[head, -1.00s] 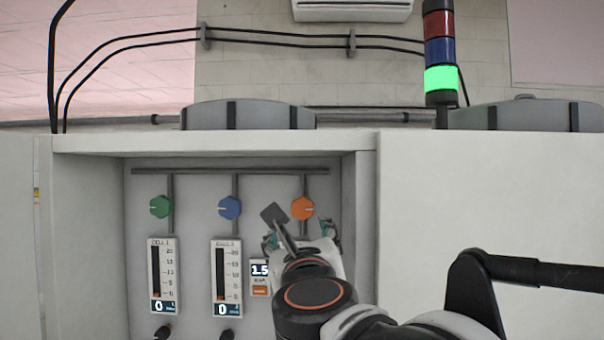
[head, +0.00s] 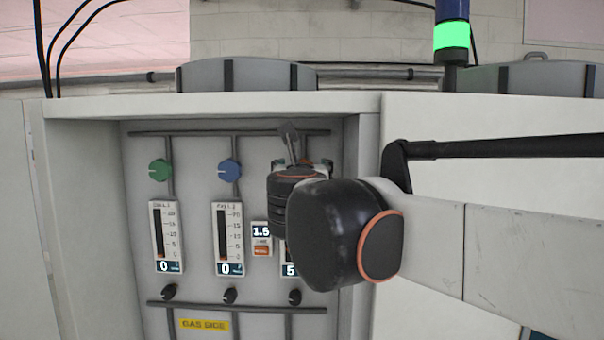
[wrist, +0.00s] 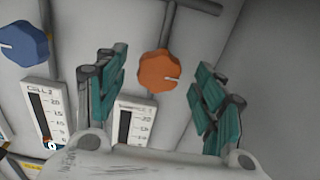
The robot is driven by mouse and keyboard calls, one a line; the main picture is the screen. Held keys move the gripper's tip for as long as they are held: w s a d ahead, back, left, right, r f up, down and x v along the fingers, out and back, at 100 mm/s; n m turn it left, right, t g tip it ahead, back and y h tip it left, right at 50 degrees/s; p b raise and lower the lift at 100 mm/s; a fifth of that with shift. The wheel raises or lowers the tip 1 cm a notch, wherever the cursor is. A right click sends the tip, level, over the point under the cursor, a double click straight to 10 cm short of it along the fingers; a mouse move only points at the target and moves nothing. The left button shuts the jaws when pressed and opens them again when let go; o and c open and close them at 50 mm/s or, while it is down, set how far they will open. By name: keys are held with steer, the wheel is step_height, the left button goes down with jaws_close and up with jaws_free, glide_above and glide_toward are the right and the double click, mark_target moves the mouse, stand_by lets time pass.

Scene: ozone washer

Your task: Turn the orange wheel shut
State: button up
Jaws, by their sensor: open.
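The orange wheel (wrist: 159,70) is a faceted knob on a grey vertical pipe, with a white mark pointing to the right in the wrist view. In the head view my arm and gripper hide nearly all of it. My gripper (wrist: 160,95) is open, with one teal-padded finger to each side of the wheel in the picture. The fingers appear apart from the wheel; how far it lies beyond them is hard to tell. In the head view my gripper (head: 300,165) is in front of the right-hand pipe.
A blue wheel (head: 229,171) and a green wheel (head: 160,170) sit to the left. Below are gauges reading 0 (head: 229,240) and, partly hidden, 5 (head: 291,270). The cabinet's right side wall (head: 362,150) is close. Small black knobs (head: 230,296) line the lower panel.

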steer(key=shift+w, duration=1.65)
steer(key=c, duration=1)
steer(key=shift+c, duration=0.2)
